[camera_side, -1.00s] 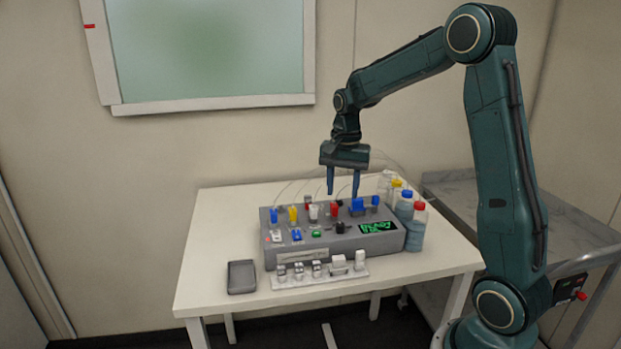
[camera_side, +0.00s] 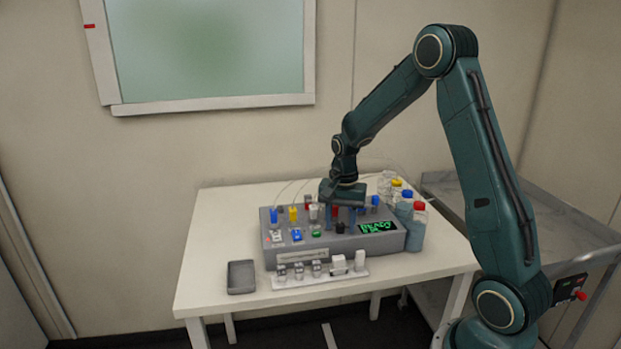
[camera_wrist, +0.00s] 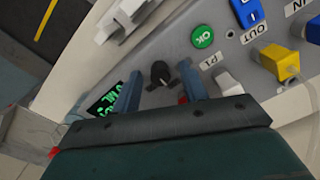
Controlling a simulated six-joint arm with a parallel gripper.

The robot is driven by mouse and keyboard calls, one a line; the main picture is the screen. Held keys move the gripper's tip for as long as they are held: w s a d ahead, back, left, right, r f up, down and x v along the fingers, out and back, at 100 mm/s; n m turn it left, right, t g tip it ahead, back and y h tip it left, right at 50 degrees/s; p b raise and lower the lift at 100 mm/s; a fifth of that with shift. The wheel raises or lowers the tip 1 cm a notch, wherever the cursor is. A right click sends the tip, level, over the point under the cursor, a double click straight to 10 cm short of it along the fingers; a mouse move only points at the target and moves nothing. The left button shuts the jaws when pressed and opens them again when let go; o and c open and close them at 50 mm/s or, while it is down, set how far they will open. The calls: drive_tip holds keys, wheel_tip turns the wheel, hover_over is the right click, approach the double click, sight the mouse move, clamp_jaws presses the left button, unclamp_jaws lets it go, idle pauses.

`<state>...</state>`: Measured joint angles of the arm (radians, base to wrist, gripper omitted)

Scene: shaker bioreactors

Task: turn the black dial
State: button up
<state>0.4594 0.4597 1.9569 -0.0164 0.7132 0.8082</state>
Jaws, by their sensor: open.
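The black dial (camera_wrist: 160,72) is on the panel of the grey bioreactor box; it also shows small in the side view (camera_side: 340,228). In the wrist view it lies between the two fingers of my gripper (camera_wrist: 160,90), with a gap on each side. In the side view my gripper (camera_side: 340,222) points down over the box, its fingers low at the panel. The fingers are open and hold nothing. How far the fingertips are from the panel surface is hard to tell.
A green OK button (camera_wrist: 202,37), a yellow connector (camera_wrist: 277,62) and a green-lit display (camera_wrist: 104,104) are close by on the panel. Bottles (camera_side: 417,228) stand right of the box. A rack of small vessels (camera_side: 320,277) and a grey tray (camera_side: 241,277) lie in front.

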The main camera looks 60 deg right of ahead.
clamp_jaws()
drive_tip(key=shift+n, duration=0.5)
drive_tip(key=n, duration=0.5)
drive_tip(key=shift+d, duration=0.1)
drive_tip(key=n, duration=0.6)
drive_tip(key=shift+w, duration=0.1)
idle(0.4)
unclamp_jaws()
